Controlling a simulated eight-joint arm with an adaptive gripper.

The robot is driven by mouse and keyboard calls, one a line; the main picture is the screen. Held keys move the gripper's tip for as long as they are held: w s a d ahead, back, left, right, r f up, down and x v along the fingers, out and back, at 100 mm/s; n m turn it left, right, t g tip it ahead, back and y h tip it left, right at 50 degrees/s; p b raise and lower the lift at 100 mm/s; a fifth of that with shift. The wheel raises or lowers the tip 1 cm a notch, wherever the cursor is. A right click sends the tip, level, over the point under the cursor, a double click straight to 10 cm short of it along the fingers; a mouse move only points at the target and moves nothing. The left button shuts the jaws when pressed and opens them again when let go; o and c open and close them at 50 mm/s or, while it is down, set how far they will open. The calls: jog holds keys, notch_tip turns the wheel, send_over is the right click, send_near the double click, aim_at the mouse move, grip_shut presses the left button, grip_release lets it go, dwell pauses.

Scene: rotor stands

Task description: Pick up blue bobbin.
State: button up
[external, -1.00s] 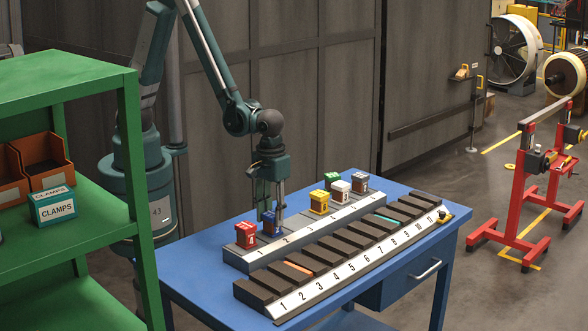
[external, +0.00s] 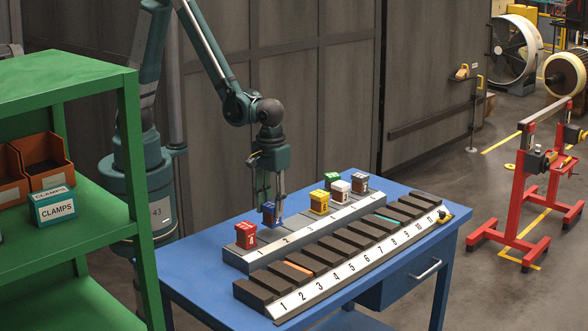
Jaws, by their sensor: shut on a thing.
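The blue bobbin (external: 268,215) is a small blue block with a pale label, over position 2 of the rear numbered rack (external: 297,238). My gripper (external: 273,212) points straight down, with its fingers shut on the blue bobbin. The bobbin appears slightly above the rack, but the gap beneath it is hard to make out. The fingers hide part of it.
A red bobbin (external: 246,235) stands close on the left. Yellow (external: 319,202), green (external: 331,179), white (external: 340,190) and brown (external: 360,182) bobbins stand to the right. A front rack (external: 345,255) has dark slots. A green shelf (external: 75,75) stands at left.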

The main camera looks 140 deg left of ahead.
aim_at(271, 204)
jog(key=shift+r, duration=3.4)
jog(key=shift+d, duration=0.1)
